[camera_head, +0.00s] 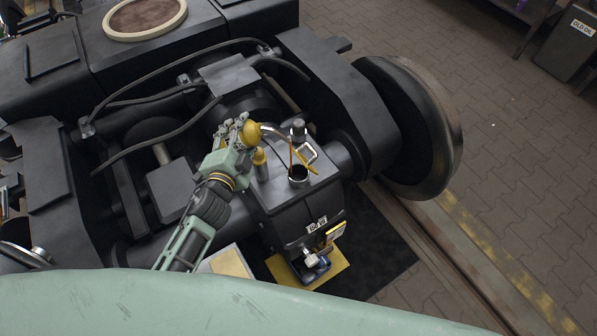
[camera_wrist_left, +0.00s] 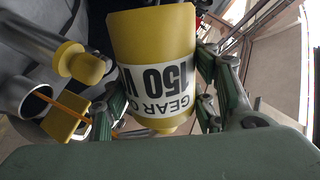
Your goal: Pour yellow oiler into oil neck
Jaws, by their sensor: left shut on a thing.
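The yellow oiler (camera_head: 251,132) is held above the dark gear housing, and its thin curved spout points right. In the left wrist view the oiler (camera_wrist_left: 152,35) is large, with a white gear-oil label. My left gripper (camera_head: 240,137) is shut on it, with fingers on both sides of its body (camera_wrist_left: 160,105). The oil neck (camera_head: 298,175) is a round dark opening on top of the housing. A thin orange line, looking like oil, runs from near the spout tip down to the neck; it also enters the neck in the wrist view (camera_wrist_left: 35,100). My right gripper is out of view.
A yellow-capped metal cylinder (camera_head: 261,163) stands beside the neck. A yellow tab (camera_head: 307,166) lies at the neck's edge. A large wheel (camera_head: 415,125) stands to the right. A yellow tray (camera_head: 325,277) lies below the housing. Paved floor (camera_head: 510,150) is open at right.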

